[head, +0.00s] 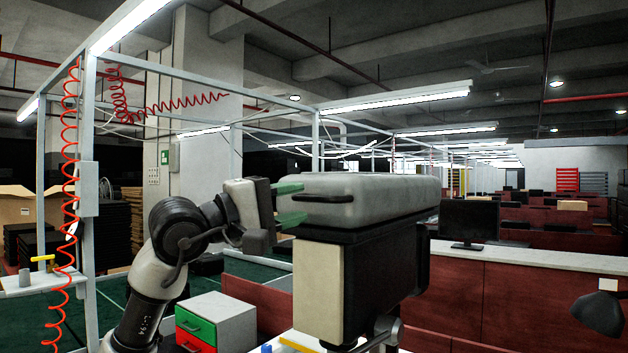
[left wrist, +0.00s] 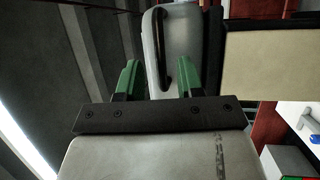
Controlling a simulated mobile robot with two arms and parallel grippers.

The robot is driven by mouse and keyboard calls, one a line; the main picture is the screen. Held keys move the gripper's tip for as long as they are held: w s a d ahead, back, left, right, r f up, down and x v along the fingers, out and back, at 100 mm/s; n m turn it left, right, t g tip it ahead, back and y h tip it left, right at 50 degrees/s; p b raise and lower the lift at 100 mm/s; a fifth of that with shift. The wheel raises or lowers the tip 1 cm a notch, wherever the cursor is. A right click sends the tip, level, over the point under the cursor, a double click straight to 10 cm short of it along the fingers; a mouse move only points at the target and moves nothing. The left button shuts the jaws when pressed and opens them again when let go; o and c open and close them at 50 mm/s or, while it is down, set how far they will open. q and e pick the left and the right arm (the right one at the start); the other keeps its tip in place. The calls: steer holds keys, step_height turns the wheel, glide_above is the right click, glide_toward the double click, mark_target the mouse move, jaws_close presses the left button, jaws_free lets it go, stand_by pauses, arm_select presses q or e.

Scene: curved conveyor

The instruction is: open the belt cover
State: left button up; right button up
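The belt cover (head: 385,194) is a long grey lid with rounded edges, lying level on a dark housing. Its black handle (head: 322,199) sits on the near end; it also shows in the left wrist view (left wrist: 162,45). My left gripper (head: 291,203) is open at that end, one green finger above the handle's level and one below. In the left wrist view the handle runs between the two spread fingers (left wrist: 159,80), with a gap to each side. Whether the fingertips touch the cover cannot be told. My right gripper is not in view.
A cream block (head: 318,290) sits below the cover. A small cabinet (head: 235,318) with green and red drawers stands lower left. A monitor (head: 468,219) stands on a counter to the right. A metal frame post (head: 88,200) with a red coiled hose rises at left.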

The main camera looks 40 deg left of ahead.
mark_target(310, 200)
arm_select(q)
steer(key=shift+p+x, duration=0.7)
steer(key=shift+x, duration=1.25)
jaws_close()
